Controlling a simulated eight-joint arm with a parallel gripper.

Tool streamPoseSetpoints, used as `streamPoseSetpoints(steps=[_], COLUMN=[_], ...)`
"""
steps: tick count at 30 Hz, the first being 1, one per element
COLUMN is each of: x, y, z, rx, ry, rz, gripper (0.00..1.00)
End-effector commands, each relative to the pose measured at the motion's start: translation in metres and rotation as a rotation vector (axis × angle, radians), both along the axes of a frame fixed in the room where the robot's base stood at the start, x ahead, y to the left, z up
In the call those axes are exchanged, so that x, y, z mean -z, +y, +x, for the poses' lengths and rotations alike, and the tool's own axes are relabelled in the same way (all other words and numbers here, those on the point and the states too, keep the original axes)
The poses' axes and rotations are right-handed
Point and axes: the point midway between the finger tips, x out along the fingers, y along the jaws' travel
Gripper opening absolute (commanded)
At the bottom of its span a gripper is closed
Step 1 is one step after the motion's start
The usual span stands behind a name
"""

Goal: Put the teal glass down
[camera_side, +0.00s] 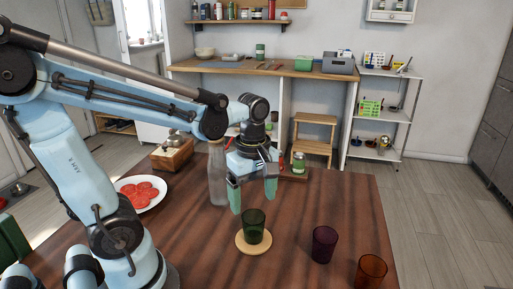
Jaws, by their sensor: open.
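The teal glass (253,226), dark green in the picture, stands upright on a round pale wooden coaster (253,244) on the table. My gripper (253,197) is just above and behind the glass, pointing down. Its two green fingers are apart, with nothing held between them. The left finger reaches down close to the glass's rim; I cannot tell whether it touches.
A purple glass (323,244) and an amber glass (370,271) stand to the right on the wooden table (330,200). A clear bottle (217,175) stands close behind my gripper. A plate of tomato slices (140,192) and a wooden box (172,154) are at left.

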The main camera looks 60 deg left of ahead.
Motion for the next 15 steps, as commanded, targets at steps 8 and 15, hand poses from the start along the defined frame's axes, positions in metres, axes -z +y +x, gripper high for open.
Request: streamPoseSetpoints(steps=[8, 15], x=[-0.022, -0.023], y=[0.0, -0.005], z=[0.0, 0.001], rx=[0.0, 0.238], ry=[0.0, -0.09], rz=[0.0, 0.02], gripper=[0.83, 0.83])
